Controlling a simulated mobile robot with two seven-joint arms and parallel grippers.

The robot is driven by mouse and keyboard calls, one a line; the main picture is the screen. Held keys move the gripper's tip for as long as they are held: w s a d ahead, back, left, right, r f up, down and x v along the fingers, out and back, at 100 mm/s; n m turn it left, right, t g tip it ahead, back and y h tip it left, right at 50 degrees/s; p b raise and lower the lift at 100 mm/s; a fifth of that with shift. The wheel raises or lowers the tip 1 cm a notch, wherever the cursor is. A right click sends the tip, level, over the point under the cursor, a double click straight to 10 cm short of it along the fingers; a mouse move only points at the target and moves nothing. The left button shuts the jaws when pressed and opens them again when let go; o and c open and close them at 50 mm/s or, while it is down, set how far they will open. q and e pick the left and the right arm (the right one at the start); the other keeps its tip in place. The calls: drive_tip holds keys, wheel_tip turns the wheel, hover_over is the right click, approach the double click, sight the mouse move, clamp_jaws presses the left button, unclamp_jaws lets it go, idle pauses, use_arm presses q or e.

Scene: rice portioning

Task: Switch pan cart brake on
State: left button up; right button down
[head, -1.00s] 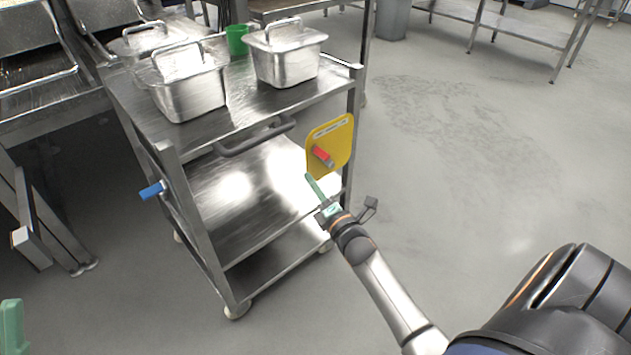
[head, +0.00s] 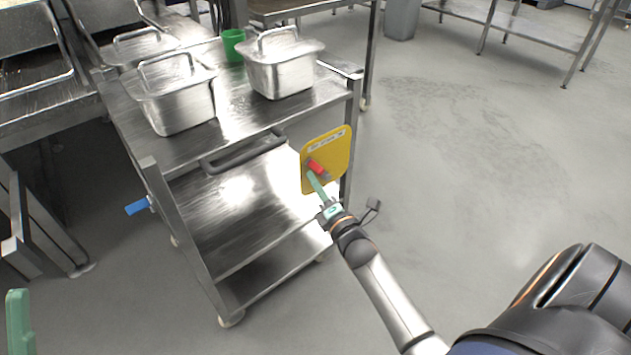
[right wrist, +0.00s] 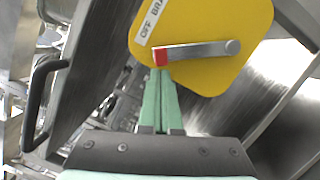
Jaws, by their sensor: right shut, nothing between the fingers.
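The pan cart (head: 170,150) is a steel trolley with a yellow brake plate (head: 342,150) at its right front corner. The brake lever has a red end (head: 316,167) and a grey pivot end. In the right wrist view, the lever (right wrist: 195,51) lies nearly level, red end left, beside a label reading "OFF BRA…". My right gripper (head: 312,176) is shut and empty, its green fingertips (right wrist: 161,74) just below the red end; contact is unclear. Only a green finger of my left gripper (head: 18,318) shows at the bottom left edge.
Lidded steel pans (head: 280,75) and a green cup (head: 233,45) stand on the cart top. A dark push handle (head: 245,155) is left of the plate. A blue handle (head: 137,207) sticks out at the cart's left.

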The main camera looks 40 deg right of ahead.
idle(0.4)
drive_tip(key=shift+d+r+m+p, duration=0.3)
drive_tip(key=shift+r+m+p, duration=0.15)
drive_tip(key=shift+p, duration=0.3)
